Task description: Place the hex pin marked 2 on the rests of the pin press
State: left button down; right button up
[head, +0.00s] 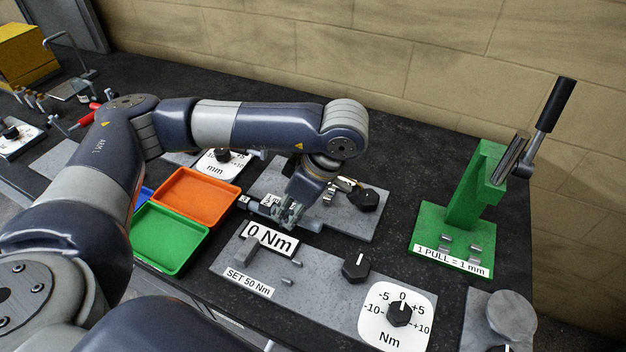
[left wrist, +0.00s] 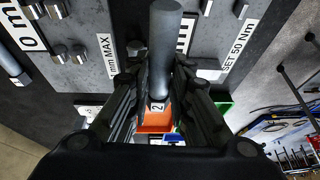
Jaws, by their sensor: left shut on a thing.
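The hex pin marked 2 (left wrist: 163,45) is a grey rod with a white label reading 2 near its lower end in the left wrist view. My left gripper (left wrist: 158,84) is shut on it, with a finger on either side. In the head view, my left gripper (head: 290,210) holds the pin (head: 310,223) roughly level above the grey plates, left of the press. The pin press (head: 466,190) is green, with a black-handled lever and a label "1 PULL = 1 mm". Its metal rests (head: 461,244) stand on the base and look empty. My right gripper is not visible.
A grey plate with a "0 Nm" sign (head: 270,239) and black knob (head: 356,265) lies in front. Orange (head: 198,195) and green (head: 168,239) trays sit left. A white Nm dial (head: 400,313) is at front right. Dark bench between plate and press is clear.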

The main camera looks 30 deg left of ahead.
pick_arm(q)
jog(key=w, duration=0.3)
jog(key=w+a, duration=0.1)
jog(key=w, duration=0.3)
jog(key=w+f+p, duration=0.1)
jog(key=w, duration=0.2)
jog(key=shift+w+a, duration=0.15)
jog(key=shift+a, duration=0.1)
jog(key=shift+w+a, duration=0.15)
jog(key=shift+w, duration=1.05)
jog(key=shift+w+a+f, duration=0.1)
jog(key=shift+w+f, duration=0.2)
notch_tip(320, 180, down, 2)
jog(key=shift+f+p, duration=0.2)
jog(key=shift+p, duration=0.45)
jog(key=shift+f, duration=0.25)
jog(key=c, duration=1.9)
grip_release()
jog(key=shift+f+b, duration=0.15)
jog(key=shift+b, duration=0.15)
jog(key=o, duration=0.4)
jog(key=shift+o, duration=0.2)
